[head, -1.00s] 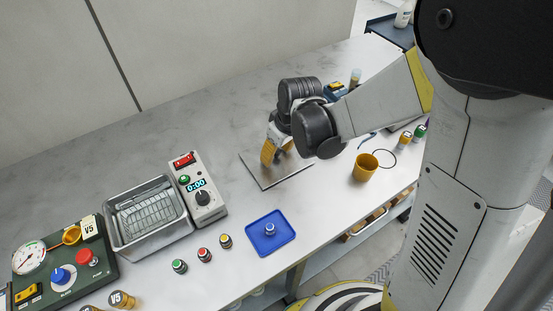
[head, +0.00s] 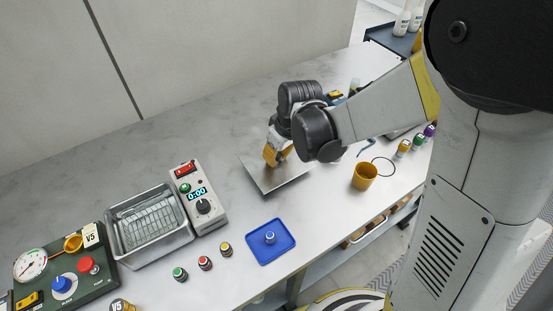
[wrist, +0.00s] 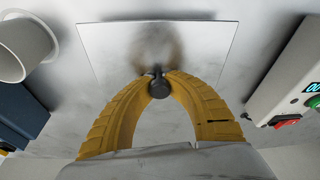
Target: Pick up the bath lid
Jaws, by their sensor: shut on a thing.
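The bath lid is a flat, square metal plate (head: 290,178) with a small dark knob (wrist: 158,87) at its middle. In the head view it is over the middle of the bench, right of the control box. My gripper (wrist: 158,76) has its two yellow fingers closed around the knob from both sides. In the head view my gripper (head: 272,155) is above the plate, and the arm hides its far right part. I cannot tell whether the plate touches the bench. The open metal bath (head: 118,251) with a wire rack inside stands at the left.
The control box (head: 206,217) with a 0:00 display stands between bath and lid. A blue tray (head: 284,249) holding a small capped vial and several other vials stand in front. An orange cup (head: 364,176) stands to the right.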

